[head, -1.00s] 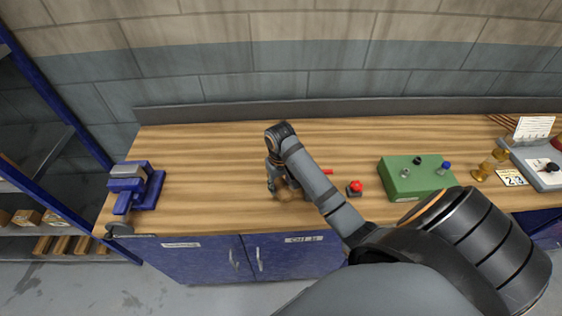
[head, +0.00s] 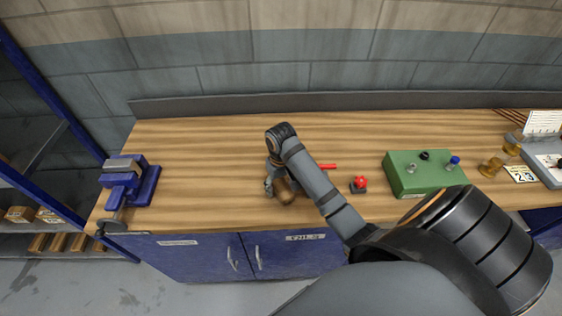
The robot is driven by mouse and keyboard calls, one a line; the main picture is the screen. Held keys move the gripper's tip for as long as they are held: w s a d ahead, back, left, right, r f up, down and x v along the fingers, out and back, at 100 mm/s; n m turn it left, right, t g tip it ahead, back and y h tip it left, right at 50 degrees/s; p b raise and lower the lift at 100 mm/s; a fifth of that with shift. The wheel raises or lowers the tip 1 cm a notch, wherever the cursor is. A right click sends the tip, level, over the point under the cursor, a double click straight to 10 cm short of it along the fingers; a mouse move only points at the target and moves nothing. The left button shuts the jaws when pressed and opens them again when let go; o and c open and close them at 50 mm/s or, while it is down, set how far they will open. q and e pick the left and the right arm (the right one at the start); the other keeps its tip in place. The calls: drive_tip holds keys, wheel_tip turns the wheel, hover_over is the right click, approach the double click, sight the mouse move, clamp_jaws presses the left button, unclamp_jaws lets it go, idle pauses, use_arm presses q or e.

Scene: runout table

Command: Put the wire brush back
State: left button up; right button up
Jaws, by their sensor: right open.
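My right gripper (head: 272,184) is open and points down over the middle of the bench. A brown, rounded, wooden-looking object (head: 286,191) lies on the bench right at its fingers. It is partly hidden by the gripper and arm, and I cannot tell for sure that it is the wire brush. I cannot see whether the fingers touch it. A thin red piece (head: 327,167) shows just right of my right forearm, the rest of it hidden. My left gripper is out of view.
The wooden bench (head: 210,150) has free room left of the gripper. A blue vise (head: 127,181) stands at its left end. A red button (head: 360,183) and a green control box (head: 424,173) are to the right. Amber objects (head: 493,166) and a grey tray (head: 545,169) stand farther right.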

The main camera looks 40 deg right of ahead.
sight(281, 184)
drive_tip(key=shift+r, duration=0.2)
wheel_tip(281, 184, up, 4)
drive_tip(key=shift+r+p, duration=0.1)
drive_tip(key=shift+p, duration=0.5)
wheel_tip(281, 184, up, 8)
drive_tip(key=p, duration=0.8)
